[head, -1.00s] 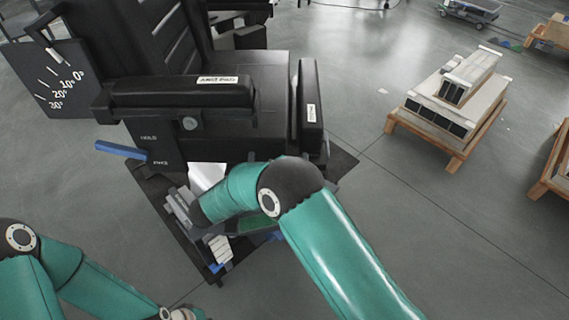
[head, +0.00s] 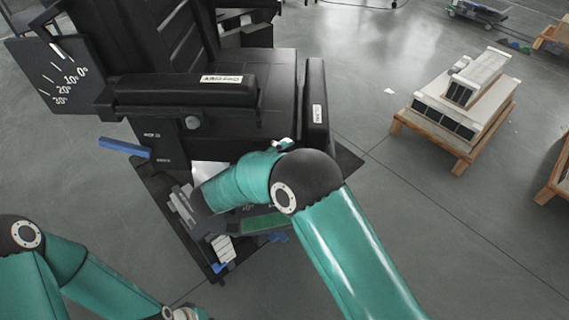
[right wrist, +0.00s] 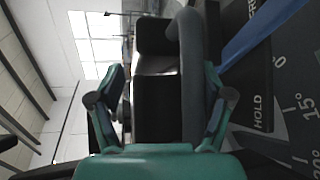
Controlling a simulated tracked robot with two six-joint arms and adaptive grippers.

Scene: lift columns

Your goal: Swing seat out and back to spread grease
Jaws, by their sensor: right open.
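The black seat (head: 275,85) stands at upper left in the head view, with an arm pad (head: 185,91) on its near side and another pad (head: 317,105) at its right. A blue lever (head: 124,147) sticks out at its lower left. My right arm reaches over the seat's near side; its gripper is mostly hidden in the head view. In the right wrist view my right gripper (right wrist: 160,95) is open. A thick grey bar (right wrist: 192,70) and a black block (right wrist: 155,105) lie between or just beyond its fingers; contact cannot be told.
A marked angle plate (head: 60,75) stands left of the seat. Below the seat is a dark base plate (head: 348,160) with white and grey parts. A wooden pallet (head: 460,165) with grey units stands at right. The floor between is clear.

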